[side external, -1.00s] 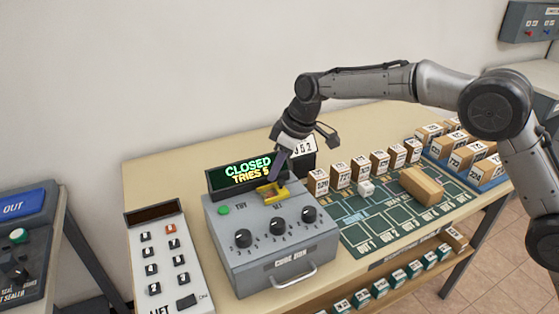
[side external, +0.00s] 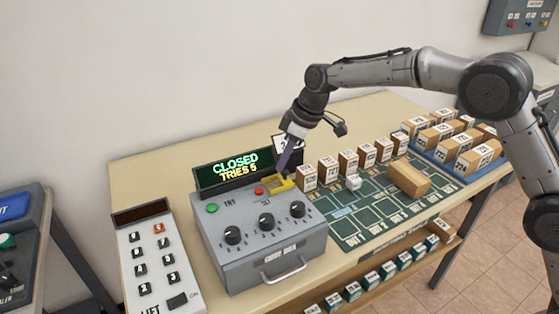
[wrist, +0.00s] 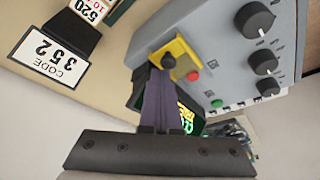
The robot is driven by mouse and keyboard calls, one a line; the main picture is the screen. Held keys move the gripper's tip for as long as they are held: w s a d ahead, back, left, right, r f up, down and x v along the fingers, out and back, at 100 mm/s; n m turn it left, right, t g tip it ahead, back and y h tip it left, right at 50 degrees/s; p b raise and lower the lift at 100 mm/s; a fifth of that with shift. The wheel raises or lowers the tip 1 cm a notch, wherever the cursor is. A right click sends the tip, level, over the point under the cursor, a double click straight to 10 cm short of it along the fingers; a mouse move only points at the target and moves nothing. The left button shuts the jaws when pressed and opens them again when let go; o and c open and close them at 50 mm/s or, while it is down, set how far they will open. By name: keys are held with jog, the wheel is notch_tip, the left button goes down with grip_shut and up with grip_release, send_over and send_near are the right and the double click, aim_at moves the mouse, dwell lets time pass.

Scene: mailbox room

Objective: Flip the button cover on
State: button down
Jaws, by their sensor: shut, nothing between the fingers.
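The grey code box (side external: 262,262) stands on the table with three black knobs on its top. Its yellow button cover (side external: 284,185) is beside the red button (side external: 259,190), which is exposed. The cover (wrist: 184,50) and red button (wrist: 194,77) also show in the wrist view. My gripper (side external: 281,172) is shut and points down, its tips at the cover; they look in contact in the wrist view (wrist: 167,66). The fingers hide part of the cover. A green button (side external: 212,208) sits at the left. The display (side external: 235,171) reads "CLOSED TRIES 5".
A keypad panel (side external: 158,262) stands left of the box. A "CODE 352" card (wrist: 45,58) stands behind it. Numbered boxes (side external: 348,161) and a green sorting mat (side external: 358,222) lie to the right. Space above the box is free except for my arm.

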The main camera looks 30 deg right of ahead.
jog(key=v, duration=1)
